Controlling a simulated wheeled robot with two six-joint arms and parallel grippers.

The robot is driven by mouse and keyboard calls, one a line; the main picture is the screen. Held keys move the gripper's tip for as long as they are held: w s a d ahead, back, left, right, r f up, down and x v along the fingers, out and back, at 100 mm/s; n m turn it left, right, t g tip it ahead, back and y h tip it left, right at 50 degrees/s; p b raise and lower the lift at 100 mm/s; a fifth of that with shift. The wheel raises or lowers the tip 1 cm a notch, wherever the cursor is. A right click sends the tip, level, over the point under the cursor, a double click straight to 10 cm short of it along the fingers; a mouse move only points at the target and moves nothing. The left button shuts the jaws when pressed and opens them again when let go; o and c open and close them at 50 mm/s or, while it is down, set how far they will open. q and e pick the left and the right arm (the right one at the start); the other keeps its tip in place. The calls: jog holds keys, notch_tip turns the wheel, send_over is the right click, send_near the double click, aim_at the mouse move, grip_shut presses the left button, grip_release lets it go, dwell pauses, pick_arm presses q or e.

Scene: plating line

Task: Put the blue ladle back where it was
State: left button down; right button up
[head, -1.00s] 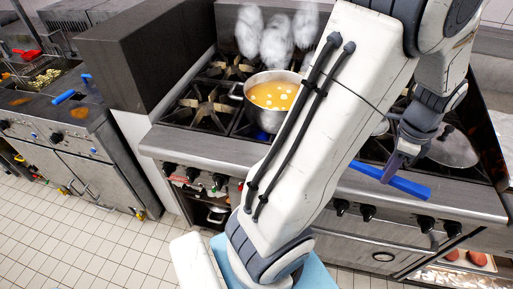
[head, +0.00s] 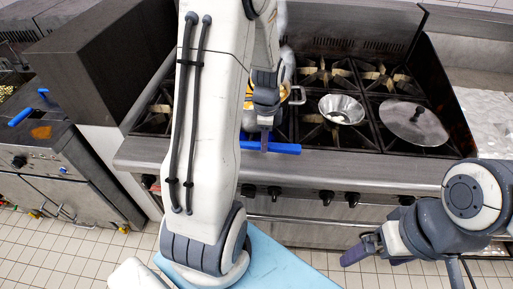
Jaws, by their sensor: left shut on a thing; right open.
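My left gripper (head: 265,142) is shut on the blue ladle (head: 284,148). The blue handle lies roughly level across the fingers, at the stove's front edge in the head view. The ladle's bowl end is not visible. The pot of orange soup (head: 296,96) stands on the stove behind my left gripper, and my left arm hides most of it. My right gripper (head: 358,252) is open and empty, low at the right in front of the stove.
A metal bowl (head: 342,109) and a round lid (head: 414,123) rest on the stove (head: 330,160) right of the pot. A fryer (head: 45,150) with blue handles stands at the left. The counter (head: 487,115) shows at the far right.

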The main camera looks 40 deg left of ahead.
aim_at(258, 158)
pick_arm(q)
jog(key=shift+s+a+f, duration=0.25)
jog(key=shift+a+f, duration=0.3)
jog(key=shift+a, duration=0.3)
jog(key=shift+a+f, duration=0.1)
jog(key=shift+f, duration=0.25)
jog(key=shift+f+p, duration=0.4)
jog(key=shift+f, duration=1.3)
jog(key=shift+f, duration=0.1)
jog(key=c, duration=0.7)
grip_release()
jog(key=shift+o, duration=0.2)
